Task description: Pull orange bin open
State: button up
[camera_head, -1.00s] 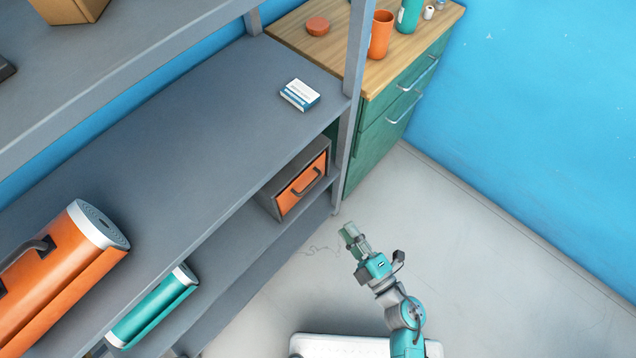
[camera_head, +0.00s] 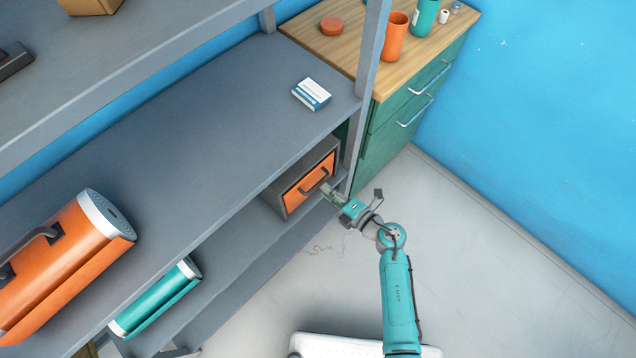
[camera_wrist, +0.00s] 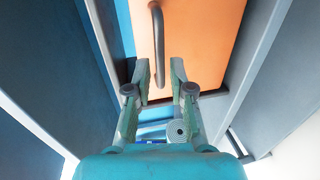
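The orange bin (camera_head: 305,187) is a grey box with an orange front, standing on the lower shelf at its right end. Its dark bar handle (camera_head: 312,182) crosses the front. In the wrist view the orange front (camera_wrist: 205,40) fills the top middle, and the handle (camera_wrist: 157,45) runs lengthwise down it. My gripper (camera_head: 328,190) is just in front of the bin, close to the handle. In the wrist view my gripper (camera_wrist: 160,72) is open, its two fingers to either side of the handle's lower end. Whether a finger touches the handle I cannot tell.
A shelf post (camera_head: 362,110) stands right of the bin, beside a green drawer cabinet (camera_head: 385,140). The upper shelf (camera_head: 200,150) bears a blue-white box (camera_head: 311,94) and a large orange cylinder (camera_head: 65,260). A teal cylinder (camera_head: 155,298) lies lower left. The floor (camera_head: 480,270) to the right is clear.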

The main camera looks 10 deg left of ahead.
aim_at(319, 185)
jog(key=shift+x, duration=2.4)
grip_shut()
